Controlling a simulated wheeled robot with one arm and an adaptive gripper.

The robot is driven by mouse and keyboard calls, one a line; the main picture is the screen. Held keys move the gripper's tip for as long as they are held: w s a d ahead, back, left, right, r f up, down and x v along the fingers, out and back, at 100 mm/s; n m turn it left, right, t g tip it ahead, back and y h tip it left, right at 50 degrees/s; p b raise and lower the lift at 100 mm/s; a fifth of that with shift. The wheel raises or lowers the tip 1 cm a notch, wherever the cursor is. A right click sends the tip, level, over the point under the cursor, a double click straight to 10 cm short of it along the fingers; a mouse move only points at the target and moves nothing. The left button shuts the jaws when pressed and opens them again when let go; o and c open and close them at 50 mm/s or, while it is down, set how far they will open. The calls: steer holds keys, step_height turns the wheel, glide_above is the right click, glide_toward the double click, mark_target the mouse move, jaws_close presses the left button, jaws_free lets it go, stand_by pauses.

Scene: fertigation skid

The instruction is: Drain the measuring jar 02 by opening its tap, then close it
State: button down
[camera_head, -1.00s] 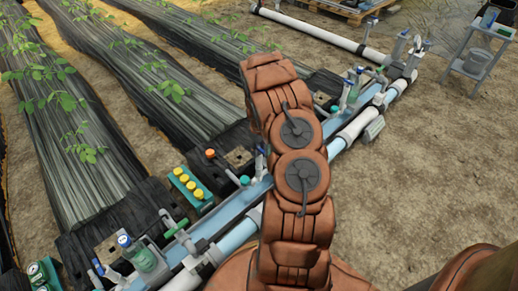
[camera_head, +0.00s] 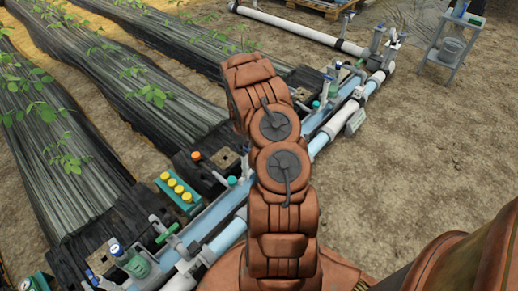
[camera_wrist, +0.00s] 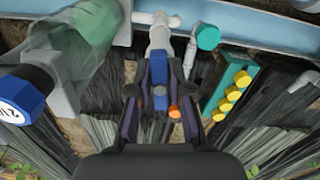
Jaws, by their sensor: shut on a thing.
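In the wrist view my gripper (camera_wrist: 160,78) is shut on a blue tap handle (camera_wrist: 159,101) of a pale grey tap (camera_wrist: 158,38). A measuring jar (camera_wrist: 88,38) with greenish contents stands left of the gripper, blurred at its edges. In front of it is a dark blue cap (camera_wrist: 22,92) with a white label, which is partly cut off and hard to read. In the head view my own arm hides the gripper and the tap it holds. Other jars show there at the lower left (camera_head: 138,266) and farther along the pipe (camera_head: 327,92).
A teal rack with yellow caps (camera_wrist: 231,96) and a teal knob (camera_wrist: 207,37) lie right of my gripper. Light blue channel (camera_head: 208,221) and grey pipes run beside black-covered plant rows (camera_head: 60,150). Open soil lies to the right, with a small stand (camera_head: 452,40).

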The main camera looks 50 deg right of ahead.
steer(key=n+p, duration=0.1)
steer(key=p, duration=0.1)
steer(key=n+p, duration=0.1)
steer(key=n, duration=0.1)
steer(key=n+p, duration=0.1)
steer(key=p, duration=0.1)
steer(key=shift+r+n+p, duration=0.25)
steer(key=shift+n+p, duration=0.05)
steer(key=n+p, duration=0.3)
steer(key=p, duration=0.1)
steer(key=shift+n+p, duration=0.3)
steer(key=shift+p, duration=0.1)
steer(key=shift+n+p, duration=0.6)
steer(key=shift+p, duration=0.25)
steer(key=shift+n+p, duration=1)
steer(key=shift+p, duration=0.2)
steer(key=n+p, duration=0.3)
steer(key=p, duration=0.1)
steer(key=shift+n, duration=0.3)
steer(key=shift+f+n+p, duration=0.25)
steer(key=shift+n+p, duration=0.35)
steer(key=shift+n, duration=0.6)
steer(key=shift+d, duration=0.15)
stand_by(2.2)
